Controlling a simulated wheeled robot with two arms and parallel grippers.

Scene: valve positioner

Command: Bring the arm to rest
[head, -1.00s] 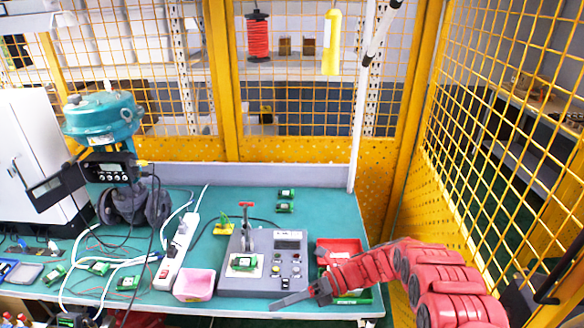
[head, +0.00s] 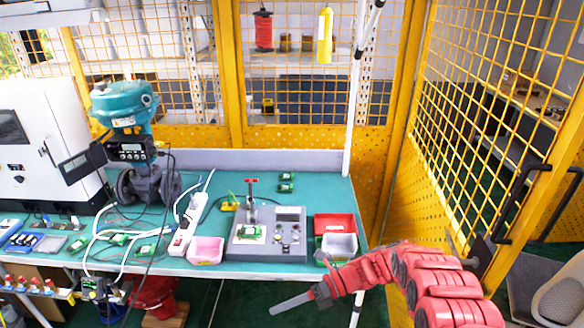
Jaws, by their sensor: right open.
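My right arm comes in from the lower right, red and segmented. Its gripper (head: 293,304) is open and empty, in front of and below the table's front edge, apart from everything on the table. The fingers show nearly edge-on as a grey bar. My left gripper is not in view. The teal valve positioner (head: 127,140) stands upright on the left of the green table (head: 330,187). A grey test fixture (head: 268,240) with a red-handled clamp (head: 252,190) stands at mid-table, with a green circuit board (head: 249,232) on it.
A red bin (head: 334,222) and a grey bin (head: 340,244) stand right of the fixture, a pink bin (head: 207,250) left of it. A power strip (head: 188,225) and loose cables lie nearby. A yellow mesh fence (head: 480,130) closes the right side; a chair (head: 555,295) stands lower right.

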